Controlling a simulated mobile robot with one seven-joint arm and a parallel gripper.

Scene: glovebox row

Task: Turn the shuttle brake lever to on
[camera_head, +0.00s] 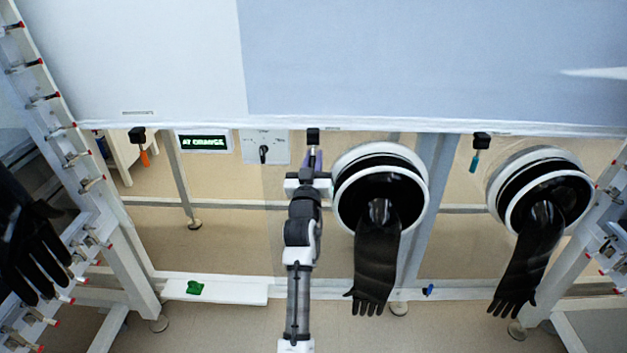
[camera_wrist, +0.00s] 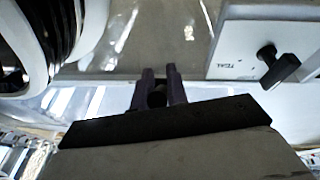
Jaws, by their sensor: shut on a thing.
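In the head view my gripper (camera_head: 314,164) is raised to the underside of the white cabinet edge, just below a black mount (camera_head: 313,136). A little purple shows there, between the gripper and the mount. In the wrist view my gripper (camera_wrist: 158,88) is closed around a small dark handle (camera_wrist: 157,96), mostly hidden by the fingers. It looks like the lever at the black mount, but its label and setting cannot be read. Similar black mounts carry an orange handle (camera_head: 144,157) at the left and a teal handle (camera_head: 474,162) at the right, both hanging down.
A white plate with a black knob (camera_head: 263,153) sits left of my gripper, beside a lit display (camera_head: 203,142). A round glove port (camera_head: 344,190) with a black glove (camera_head: 375,260) is close on the right; another port (camera_head: 498,190) is farther right. A white ledge (camera_head: 240,293) runs below.

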